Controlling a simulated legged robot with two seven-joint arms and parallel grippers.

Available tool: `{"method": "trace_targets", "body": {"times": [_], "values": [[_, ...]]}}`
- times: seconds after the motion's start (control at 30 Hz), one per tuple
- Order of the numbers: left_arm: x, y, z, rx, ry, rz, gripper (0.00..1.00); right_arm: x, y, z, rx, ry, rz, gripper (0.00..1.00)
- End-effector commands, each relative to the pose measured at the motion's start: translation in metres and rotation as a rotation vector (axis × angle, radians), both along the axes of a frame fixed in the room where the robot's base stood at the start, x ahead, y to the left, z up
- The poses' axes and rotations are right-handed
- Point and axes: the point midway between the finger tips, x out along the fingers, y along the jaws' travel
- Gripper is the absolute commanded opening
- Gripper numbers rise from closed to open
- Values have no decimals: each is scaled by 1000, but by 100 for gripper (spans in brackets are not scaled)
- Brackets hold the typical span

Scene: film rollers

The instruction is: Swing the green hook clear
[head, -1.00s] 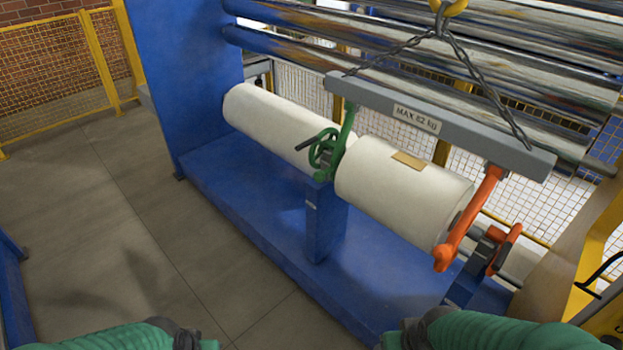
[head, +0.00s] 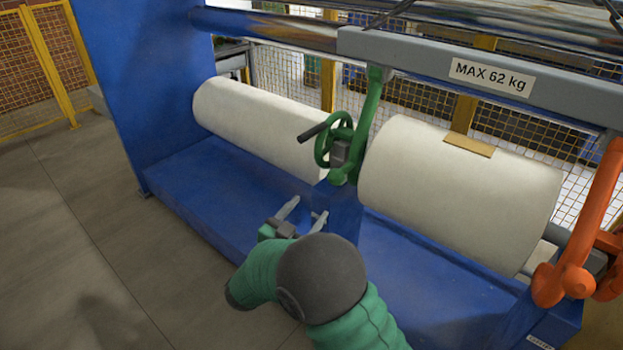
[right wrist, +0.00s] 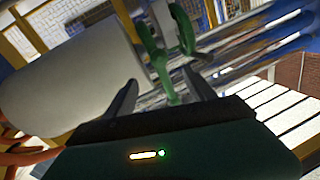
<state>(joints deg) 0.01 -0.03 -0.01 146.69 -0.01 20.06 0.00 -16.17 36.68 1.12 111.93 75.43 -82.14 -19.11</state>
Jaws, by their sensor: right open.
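The green hook (head: 369,125) hangs from the grey lifting beam (head: 480,75), and its lower end is at the gap between the two white rolls. A green handwheel (head: 335,140) with a dark handle sits just left of it. My right gripper (head: 305,213) is open and empty, below and left of the hook, in front of the blue post (head: 345,215). In the right wrist view the green hook (right wrist: 155,60) shows beyond and between the open fingers (right wrist: 163,92). I see no contact. My left gripper is not in view.
The left white roll (head: 255,120) and right white roll (head: 455,190) lie above the blue base (head: 200,200). An orange hook (head: 580,235) hangs at the beam's right end. A tan label (head: 469,145) is on the right roll. Open floor lies left.

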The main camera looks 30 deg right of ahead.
Motion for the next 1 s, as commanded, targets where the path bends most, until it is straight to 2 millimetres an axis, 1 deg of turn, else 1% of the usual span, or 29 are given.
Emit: {"method": "trace_targets", "body": {"times": [0.17,0.5,0.6,0.7,0.8,1.0], "values": [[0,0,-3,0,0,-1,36,22,-30,-1,-2,4,-4,64],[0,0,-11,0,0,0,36,72,-104,-1,-1,3,-1,64],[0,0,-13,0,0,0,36,82,-119,-1,-2,3,0,64],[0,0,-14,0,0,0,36,89,-129,0,-1,3,2,64],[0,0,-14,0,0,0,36,92,-133,0,-1,4,3,64],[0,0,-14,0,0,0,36,93,-134,0,0,5,4,64]]}}
